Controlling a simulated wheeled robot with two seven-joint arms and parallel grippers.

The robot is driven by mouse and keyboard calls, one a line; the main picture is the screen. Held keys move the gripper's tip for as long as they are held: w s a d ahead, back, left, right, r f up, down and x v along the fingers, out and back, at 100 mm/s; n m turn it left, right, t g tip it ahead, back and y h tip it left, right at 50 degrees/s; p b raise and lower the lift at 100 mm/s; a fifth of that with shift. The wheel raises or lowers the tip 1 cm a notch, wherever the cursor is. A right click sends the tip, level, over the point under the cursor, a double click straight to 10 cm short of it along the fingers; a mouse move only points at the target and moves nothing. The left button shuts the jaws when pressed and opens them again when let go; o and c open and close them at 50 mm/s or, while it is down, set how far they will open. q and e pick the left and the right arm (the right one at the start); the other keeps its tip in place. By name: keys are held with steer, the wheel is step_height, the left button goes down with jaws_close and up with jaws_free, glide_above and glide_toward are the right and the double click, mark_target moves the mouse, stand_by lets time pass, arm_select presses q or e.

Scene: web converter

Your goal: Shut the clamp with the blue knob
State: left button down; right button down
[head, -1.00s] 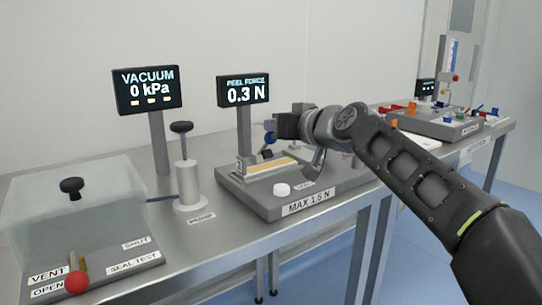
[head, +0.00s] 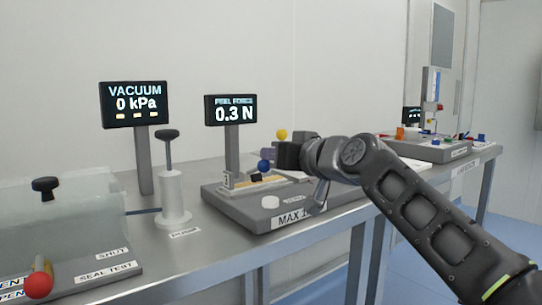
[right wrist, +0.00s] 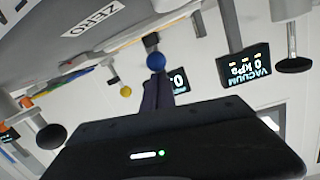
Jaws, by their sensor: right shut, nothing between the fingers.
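The blue knob (head: 264,166) shows in the head view just above the strip fixture on the grey peel tester base (head: 283,223). My right gripper (head: 268,154) is shut and empty, with its fingertips right beside and slightly above the knob. In the right wrist view the blue knob (right wrist: 154,62) is at the tips of my closed fingers (right wrist: 157,92); whether they touch cannot be told. The clamp's arm is mostly hidden, so its angle is unclear. A yellow knob (head: 282,134) stands up behind my gripper. My left gripper is out of view.
A peel force display (head: 231,110) stands behind the fixture, and a vacuum display (head: 135,105) is farther left. A hand pump (head: 172,195) and a clear chamber (head: 60,215) are on the left. A second station (head: 430,148) is at the far right.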

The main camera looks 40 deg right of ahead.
steer(key=shift+w+f, duration=0.1)
steer(key=shift+f, duration=0.65)
step_height(320, 180, up, 6)
steer(key=f+p, duration=0.1)
steer(key=p, duration=0.3)
steer(key=s+f, duration=0.1)
steer(key=s, duration=0.8)
steer(key=shift+s+f, duration=0.25)
steer(key=shift+f, duration=0.05)
